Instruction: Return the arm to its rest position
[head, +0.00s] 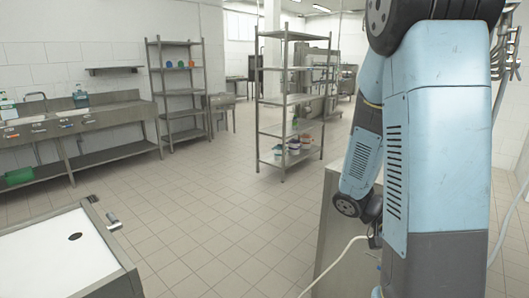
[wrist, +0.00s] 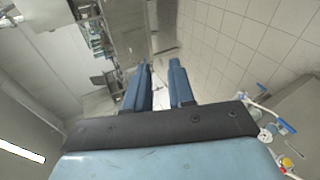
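My arm (head: 440,140), light blue and dark grey, fills the right side of the head view. It is folded, with its lower links hanging down in front of a grey metal surface. My gripper (wrist: 161,66) shows in the wrist view as two blue fingers reaching forward from a dark crossbar. The fingers stand apart with a clear gap between them, and nothing is held. I cannot make out the fingers in the head view.
A white-topped unit (head: 60,255) with a dark hole stands at the lower left. A metal shelf rack (head: 290,100) holds several small containers. A sink counter (head: 75,125) runs along the left wall. The tiled floor (head: 210,210) between them is clear.

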